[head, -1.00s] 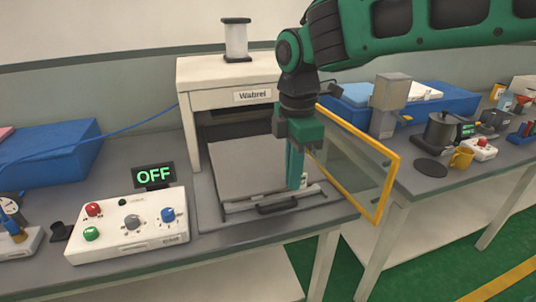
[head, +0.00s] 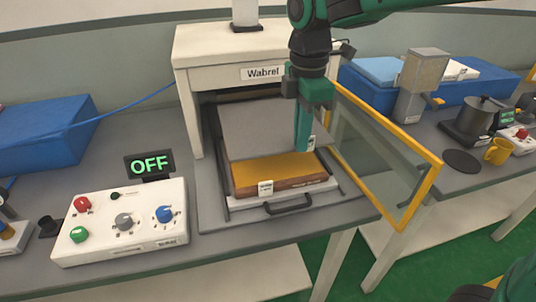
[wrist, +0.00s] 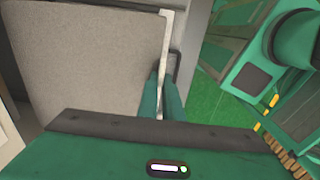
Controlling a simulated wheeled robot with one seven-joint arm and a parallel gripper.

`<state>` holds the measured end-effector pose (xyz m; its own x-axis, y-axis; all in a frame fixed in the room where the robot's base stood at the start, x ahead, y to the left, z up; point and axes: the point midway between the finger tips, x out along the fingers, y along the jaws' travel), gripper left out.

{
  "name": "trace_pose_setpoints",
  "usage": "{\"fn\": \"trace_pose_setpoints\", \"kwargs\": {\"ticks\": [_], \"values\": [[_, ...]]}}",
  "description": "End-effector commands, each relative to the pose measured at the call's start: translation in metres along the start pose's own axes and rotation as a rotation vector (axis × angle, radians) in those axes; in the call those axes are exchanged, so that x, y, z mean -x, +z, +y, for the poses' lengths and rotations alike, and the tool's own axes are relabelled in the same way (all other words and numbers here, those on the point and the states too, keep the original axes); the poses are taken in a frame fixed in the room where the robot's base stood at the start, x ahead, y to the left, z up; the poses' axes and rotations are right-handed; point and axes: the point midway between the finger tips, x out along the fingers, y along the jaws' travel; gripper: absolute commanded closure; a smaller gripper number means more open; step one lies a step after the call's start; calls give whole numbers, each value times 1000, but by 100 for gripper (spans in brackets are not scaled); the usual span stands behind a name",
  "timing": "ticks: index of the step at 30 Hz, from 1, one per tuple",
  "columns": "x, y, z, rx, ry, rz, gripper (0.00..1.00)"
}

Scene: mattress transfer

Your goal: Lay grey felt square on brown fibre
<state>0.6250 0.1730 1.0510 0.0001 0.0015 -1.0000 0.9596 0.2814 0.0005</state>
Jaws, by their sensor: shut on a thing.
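The grey felt square (head: 262,128) is at the white press, above the back part of the tray. A brown slab (head: 285,184) with an orange-yellow top and a white label lies in the tray in front of the felt. The felt hides its back part. I cannot tell the gap between felt and slab.
The press tray (head: 235,203) has a dark front handle (head: 288,206). The yellow-framed glass door (head: 390,150) stands open to the right of my gripper. A control box (head: 122,220) and a display reading OFF (head: 150,165) stand left of the press.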

Motion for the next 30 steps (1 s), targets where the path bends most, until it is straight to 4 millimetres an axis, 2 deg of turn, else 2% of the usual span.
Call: {"fn": "trace_pose_setpoints", "kwargs": {"ticks": [5,13,20,27,30], "values": [[-9,4,0,-6,-1,0,100],[-53,5,-1,-8,-2,0,100],[-68,5,0,-8,0,0,100],[-98,5,-1,-8,-2,-1,100],[-101,5,0,-8,1,0,100]]}}
